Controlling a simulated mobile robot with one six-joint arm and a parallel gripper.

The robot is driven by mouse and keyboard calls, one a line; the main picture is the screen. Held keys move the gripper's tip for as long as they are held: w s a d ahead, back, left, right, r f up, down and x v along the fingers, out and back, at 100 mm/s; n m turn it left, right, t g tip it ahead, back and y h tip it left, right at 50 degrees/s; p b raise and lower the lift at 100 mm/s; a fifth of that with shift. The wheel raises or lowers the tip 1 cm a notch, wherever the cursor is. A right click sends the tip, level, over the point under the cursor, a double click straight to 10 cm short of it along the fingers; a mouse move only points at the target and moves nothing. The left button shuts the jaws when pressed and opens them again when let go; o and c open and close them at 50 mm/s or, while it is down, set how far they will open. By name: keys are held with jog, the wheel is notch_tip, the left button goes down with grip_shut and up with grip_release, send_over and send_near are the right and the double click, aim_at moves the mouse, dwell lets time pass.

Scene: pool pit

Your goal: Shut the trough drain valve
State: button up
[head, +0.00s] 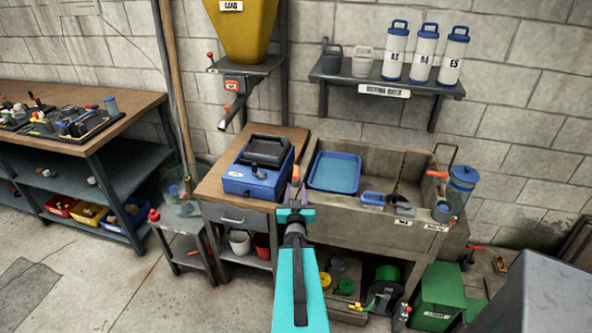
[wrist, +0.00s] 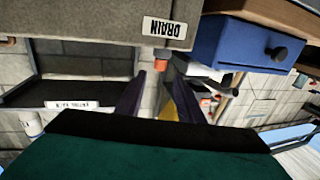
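The grey stone trough (head: 352,226) stands against the wall. In the wrist view, which is upside down, its wall (wrist: 80,22) carries a DRAIN label (wrist: 164,31). A small orange handle (wrist: 161,56), apparently the drain valve's, stands by that label; it also shows in the head view (head: 295,172) at the trough's left end. My gripper (head: 296,192) is just in front of the handle. In the wrist view my gripper (wrist: 163,88) has its two purple fingers apart, with the handle beyond the gap and no grip on it. The valve body is hidden.
A blue machine (head: 255,181) stands on the bench close left of my gripper. A blue tray (head: 335,172) lies in the trough. A red-handled fitting (head: 437,175) is at its right end. A wall shelf (head: 385,84) with bottles hangs above. A green bin (head: 440,292) stands at lower right.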

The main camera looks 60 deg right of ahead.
aim_at(296, 168)
jog(key=shift+b+x, duration=1.25)
jog(key=shift+b, duration=0.35)
jog(key=shift+w+d+f+b, duration=0.1)
jog(key=shift+d+f+b, duration=0.05)
jog(key=shift+b, duration=0.4)
jog(key=shift+w+d+b, duration=0.15)
jog(key=shift+d+b, duration=0.1)
jog(key=shift+b, duration=0.6)
jog(key=b+x, duration=0.1)
jog(key=b, duration=0.5)
jog(key=shift+w+d+b, duration=0.15)
jog(key=shift+d+b, duration=0.15)
jog(key=shift+d, duration=0.05)
jog(key=shift+d+b, duration=0.3)
jog(key=shift+b, duration=0.55)
jog(key=b, duration=0.2)
jog(key=d+b, duration=0.1)
jog(key=b, duration=0.1)
jog(key=shift+w, duration=0.25)
jog(key=w+b, duration=0.1)
jog(key=b, duration=0.4)
jog(key=shift+d, duration=0.35)
jog(key=shift+w+d, duration=0.35)
jog(key=shift+d, duration=0.2)
jog(key=shift+x, duration=2.15)
